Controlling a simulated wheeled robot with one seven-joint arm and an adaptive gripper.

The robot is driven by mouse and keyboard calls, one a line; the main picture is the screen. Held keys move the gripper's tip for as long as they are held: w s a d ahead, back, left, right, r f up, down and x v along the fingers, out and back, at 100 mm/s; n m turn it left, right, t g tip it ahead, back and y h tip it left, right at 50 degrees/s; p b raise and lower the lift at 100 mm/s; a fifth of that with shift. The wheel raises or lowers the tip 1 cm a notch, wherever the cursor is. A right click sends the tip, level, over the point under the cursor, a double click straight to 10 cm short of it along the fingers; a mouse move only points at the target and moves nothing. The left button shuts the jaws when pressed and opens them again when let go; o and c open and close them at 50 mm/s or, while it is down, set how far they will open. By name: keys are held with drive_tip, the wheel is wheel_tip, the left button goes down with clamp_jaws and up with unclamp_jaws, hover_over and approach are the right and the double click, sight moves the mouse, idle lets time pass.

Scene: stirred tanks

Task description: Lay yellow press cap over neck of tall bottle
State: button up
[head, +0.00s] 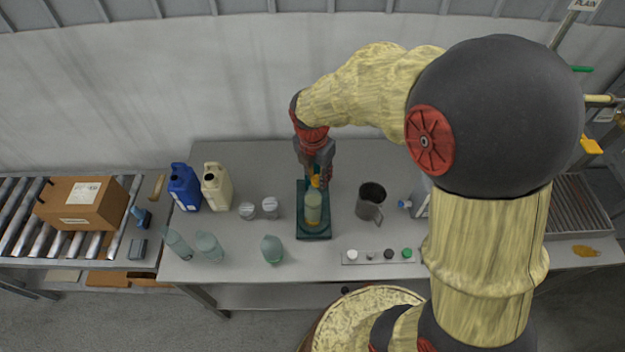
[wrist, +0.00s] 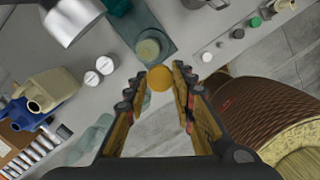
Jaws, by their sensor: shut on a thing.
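The yellow press cap (head: 315,181) is between the fingertips of my gripper (head: 320,178), which is shut on it. In the wrist view the cap (wrist: 160,78) shows as a small orange-yellow disc at the tips of my gripper (wrist: 166,76). A clear bottle with pale yellow-green contents (head: 313,208), apparently the tall bottle, stands upright on a dark green tray (head: 314,235). The cap is close to the bottle's top in the head view. In the wrist view the bottle (wrist: 148,48) appears just beyond the cap; I cannot tell whether they touch.
A steel mug (head: 370,203) stands right of the tray. A strip with several small caps (head: 350,261) lies at the front right. Two white-lidded jars (head: 248,211) and blue and cream jugs (head: 185,188) stand left.

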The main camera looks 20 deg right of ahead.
hover_over(313, 187)
drive_tip(key=f, duration=0.4)
drive_tip(key=shift+s+a, duration=0.1)
drive_tip(key=shift+s, duration=0.3)
drive_tip(key=shift+w+f, duration=0.25)
drive_tip(key=shift+f, duration=0.3)
drive_tip(key=shift+f+p, duration=0.4)
drive_tip(key=shift+f, duration=0.95)
drive_tip(key=shift+f, duration=0.4)
drive_tip(key=shift+f, duration=0.2)
drive_tip(key=o, duration=0.7)
drive_tip(key=shift+r, duration=0.1)
